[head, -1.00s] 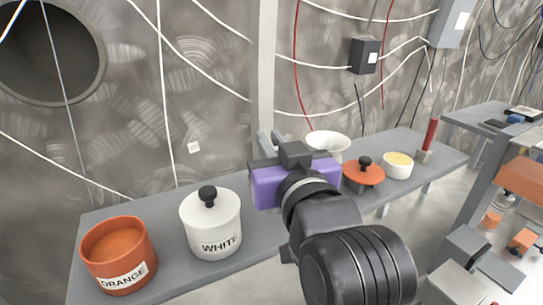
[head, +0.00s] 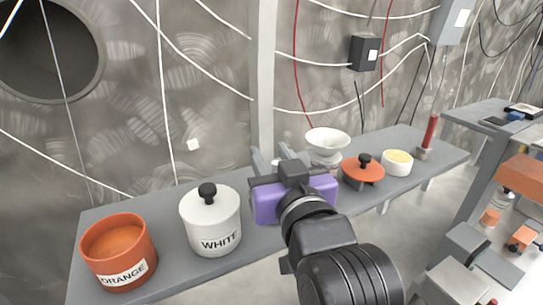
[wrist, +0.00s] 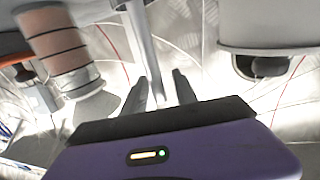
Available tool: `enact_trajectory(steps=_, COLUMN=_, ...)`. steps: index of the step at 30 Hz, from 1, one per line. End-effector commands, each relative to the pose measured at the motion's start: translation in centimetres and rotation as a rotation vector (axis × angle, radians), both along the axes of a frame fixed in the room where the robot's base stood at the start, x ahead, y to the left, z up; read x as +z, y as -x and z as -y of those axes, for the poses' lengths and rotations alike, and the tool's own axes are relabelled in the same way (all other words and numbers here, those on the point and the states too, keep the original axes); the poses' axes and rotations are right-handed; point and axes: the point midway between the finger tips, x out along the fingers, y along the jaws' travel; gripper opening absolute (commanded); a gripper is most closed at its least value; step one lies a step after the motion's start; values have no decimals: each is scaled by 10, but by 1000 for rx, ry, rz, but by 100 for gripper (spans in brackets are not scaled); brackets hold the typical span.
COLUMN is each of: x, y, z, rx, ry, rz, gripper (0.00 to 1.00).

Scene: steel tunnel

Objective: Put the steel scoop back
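My gripper (head: 274,154) is above the grey bench, between the white lidded pot and the white footed bowl. It points toward the wall. Its two fingers stand apart, and they also show in the wrist view (wrist: 160,76). I see nothing clasped between them. The purple gripper body and my arm hide part of the bench.
The grey bench (head: 180,278) carries an open orange pot (head: 122,272), the white lidded pot (head: 212,222), the white footed bowl (head: 327,141), an orange lid with black knob (head: 362,171), a small bowl of yellow contents (head: 397,162) and a red upright stick (head: 430,131). Cables hang on the wall.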

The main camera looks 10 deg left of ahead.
Motion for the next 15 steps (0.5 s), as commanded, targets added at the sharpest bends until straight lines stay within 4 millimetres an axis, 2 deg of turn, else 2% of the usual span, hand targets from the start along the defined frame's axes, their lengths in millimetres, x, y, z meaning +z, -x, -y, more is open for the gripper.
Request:
enact_trajectory(steps=4, x=4, y=2, z=0, rx=0, ry=0, rz=1, gripper=34)
enact_trajectory(steps=7, x=1, y=13, z=6, rx=-1, ry=1, rz=1, gripper=34)
enact_trajectory(steps=15, x=1, y=65, z=28, rx=-1, ry=-1, rz=4, gripper=34)
